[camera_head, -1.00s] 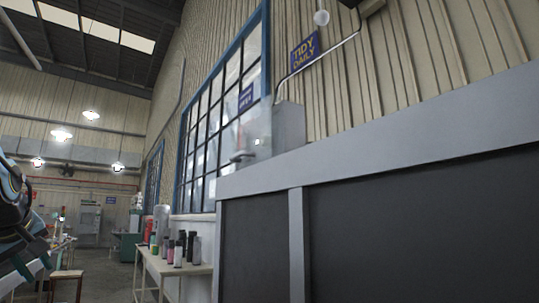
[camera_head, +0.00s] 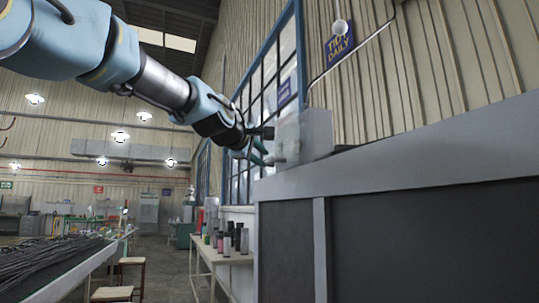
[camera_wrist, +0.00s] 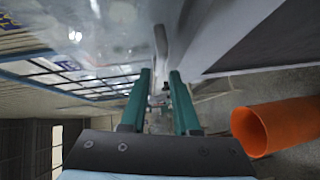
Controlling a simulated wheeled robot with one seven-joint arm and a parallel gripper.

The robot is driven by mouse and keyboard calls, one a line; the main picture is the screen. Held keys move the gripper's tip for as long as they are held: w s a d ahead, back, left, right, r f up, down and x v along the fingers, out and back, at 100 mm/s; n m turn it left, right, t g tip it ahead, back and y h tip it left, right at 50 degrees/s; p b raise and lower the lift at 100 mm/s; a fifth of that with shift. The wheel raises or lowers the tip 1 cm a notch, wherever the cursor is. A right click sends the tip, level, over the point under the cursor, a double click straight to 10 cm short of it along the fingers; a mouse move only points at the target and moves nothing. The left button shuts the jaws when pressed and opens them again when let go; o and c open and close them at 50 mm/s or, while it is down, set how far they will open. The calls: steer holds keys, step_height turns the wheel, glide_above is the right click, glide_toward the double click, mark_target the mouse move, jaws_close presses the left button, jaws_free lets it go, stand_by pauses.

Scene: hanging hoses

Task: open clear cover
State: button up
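A grey box (camera_head: 317,132) stands above the dark-panelled unit at the wall. A clear cover (camera_head: 289,136) shows on its left side, partly hidden by my gripper. In the wrist view the clear cover (camera_wrist: 100,28) is a glossy see-through sheet filling the upper left, with a pale upright edge strip (camera_wrist: 160,45) just ahead of my fingers. My gripper (camera_head: 262,152) is close beside the cover. In the wrist view its two green fingers (camera_wrist: 161,74) stand apart with a gap between them and nothing clearly held. Whether a fingertip touches the strip I cannot tell.
The grey-framed unit (camera_head: 400,150) fills the right. A table (camera_head: 222,256) with several bottles stands below my arm. A long bench (camera_head: 62,270) with dark hoses is at left. An orange tube (camera_wrist: 276,126) shows at right in the wrist view.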

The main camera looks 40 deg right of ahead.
mark_target(267, 162)
steer(key=shift+p+x, duration=1.15)
steer(key=shift+x, duration=1.55)
steer(key=shift+c, duration=0.4)
jaws_close()
steer(key=shift+f, duration=0.1)
